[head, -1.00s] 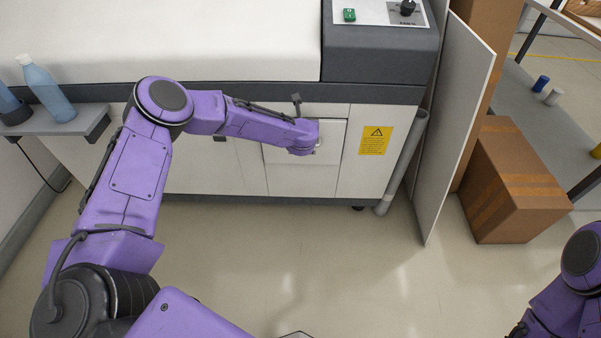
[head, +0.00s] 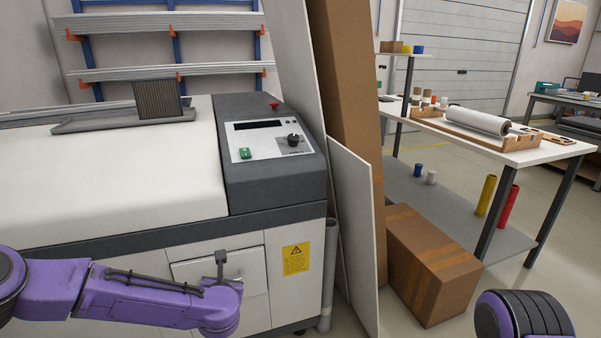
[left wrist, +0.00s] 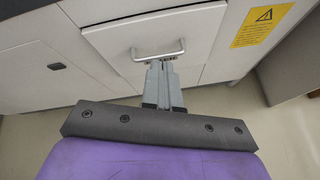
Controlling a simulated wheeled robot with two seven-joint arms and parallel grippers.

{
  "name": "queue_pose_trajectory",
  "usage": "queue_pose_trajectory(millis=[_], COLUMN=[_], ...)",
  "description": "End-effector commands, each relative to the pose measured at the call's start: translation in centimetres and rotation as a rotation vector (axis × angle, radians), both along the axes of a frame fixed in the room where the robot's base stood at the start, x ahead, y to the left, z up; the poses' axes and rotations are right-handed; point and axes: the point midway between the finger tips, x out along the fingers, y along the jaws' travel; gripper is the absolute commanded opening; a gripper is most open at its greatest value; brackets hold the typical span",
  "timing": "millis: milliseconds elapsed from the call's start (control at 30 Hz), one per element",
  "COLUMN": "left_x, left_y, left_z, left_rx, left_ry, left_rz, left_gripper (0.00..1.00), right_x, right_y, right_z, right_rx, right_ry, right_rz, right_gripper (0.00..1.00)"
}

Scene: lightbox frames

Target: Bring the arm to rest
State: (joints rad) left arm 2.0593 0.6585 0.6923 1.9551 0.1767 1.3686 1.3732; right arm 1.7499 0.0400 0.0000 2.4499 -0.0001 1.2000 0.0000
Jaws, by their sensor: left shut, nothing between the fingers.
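My left arm (head: 140,297) reaches in from the left, low in the head view, in front of the white machine's lower cabinet. The left gripper (left wrist: 163,62) is shut and empty in the left wrist view. Its fingertips are close to the metal bar handle (left wrist: 158,50) of a white front panel (left wrist: 205,38). I cannot tell whether they touch the handle.
The white machine (head: 110,175) with its dark control box (head: 275,190) fills the left. Leaning boards (head: 352,225) and a cardboard box (head: 435,268) stand right of it. A worktable (head: 535,150) with a roll is farther right. Floor shows between box and machine.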

Motion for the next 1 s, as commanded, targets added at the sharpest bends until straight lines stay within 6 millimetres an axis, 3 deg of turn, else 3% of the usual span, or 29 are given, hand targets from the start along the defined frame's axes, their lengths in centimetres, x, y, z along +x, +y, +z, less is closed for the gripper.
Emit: queue_pose_trajectory(millis=[67,133,200,267,300,400,500,600,700,1000], left_x=[-2.4,-6.5,-11.7,-16.6,-19.9,-27.9,-33.9,-37.3,-38.6,-38.7], left_y=[-1.3,-2.7,-3.3,-3.0,-2.4,0.0,2.8,5.0,5.8,5.6], left_z=[-2.6,-6.3,-9.9,-12.4,-13.7,-15.3,-15.2,-14.5,-14.1,-14.6], left_rx=[0.278,0.587,0.865,1.062,1.176,1.380,1.462,1.484,1.500,1.491], left_ry=[0.143,0.317,0.481,0.602,0.675,0.829,0.946,1.027,1.058,1.056], left_rz=[-0.242,-0.537,-0.840,-1.088,-1.250,-1.611,-1.844,-1.948,-1.998,-1.994], left_gripper=[0.00,0.00,0.00,0.00,0.00,0.00,0.00,0.00,0.00,0.00], right_x=[0.0,0.0,0.0,0.0,0.0,0.0,0.0,0.0,0.0,0.0], right_y=[0.0,0.0,0.0,0.0,0.0,0.0,0.0,0.0,0.0,0.0], right_z=[0.1,1.1,2.3,3.3,4.0,5.6,7.0,8.0,8.6,8.3], right_rx=[0.000,0.000,0.000,0.000,0.000,0.000,0.000,0.000,0.000,0.000], right_ry=[0.000,0.000,0.000,0.000,0.000,0.000,0.000,0.000,0.000,0.000], right_rz=[0.000,0.000,0.000,0.000,0.000,0.000,0.000,0.000,0.000,0.000], right_gripper=[0.00,0.00,0.00,0.00,0.00,0.00,0.00,0.00,0.00,0.00])
